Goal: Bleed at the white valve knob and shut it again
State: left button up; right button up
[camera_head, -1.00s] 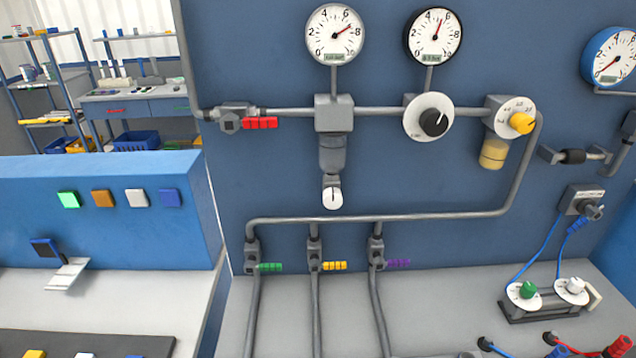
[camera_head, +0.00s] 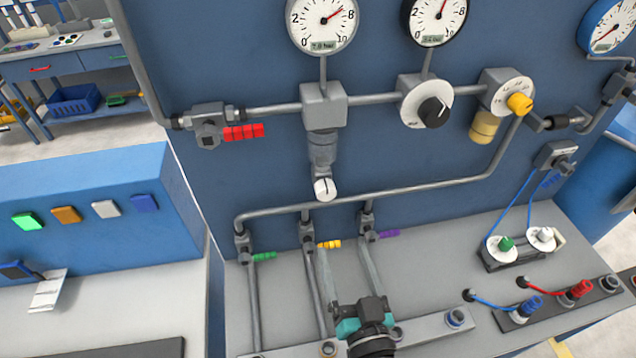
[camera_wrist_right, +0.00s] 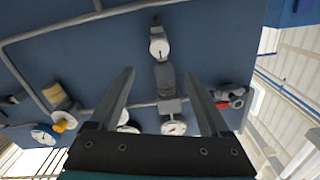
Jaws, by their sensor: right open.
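The white valve knob (camera_head: 324,188) sits at the bottom of a grey filter bowl (camera_head: 322,150) under the grey block on the blue panel. It carries a dark mark. In the right wrist view the knob (camera_wrist_right: 158,48) shows upside down, beyond and between my fingertips. My right gripper (camera_head: 342,250) comes up from the bottom of the head view, below the knob and apart from it. Its two fingers are spread and empty, and the wrist view shows the open gap (camera_wrist_right: 159,76). My left gripper is not in view.
A grey pipe (camera_head: 400,193) runs below the knob, with green, yellow and purple handled valves (camera_head: 328,244) under it. A red-handled valve (camera_head: 244,132) is left of the filter. A black knob (camera_head: 433,112) and yellow knob (camera_head: 519,103) are to the right. Gauges (camera_head: 322,20) stand above.

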aim_at(327, 196)
jog(key=w+a, duration=0.1)
jog(key=w, duration=0.4)
jog(key=w+a, duration=0.1)
jog(key=w, duration=0.8)
jog(key=shift+w+a+p, duration=0.3)
jog(key=shift+a, duration=0.1)
grip_shut()
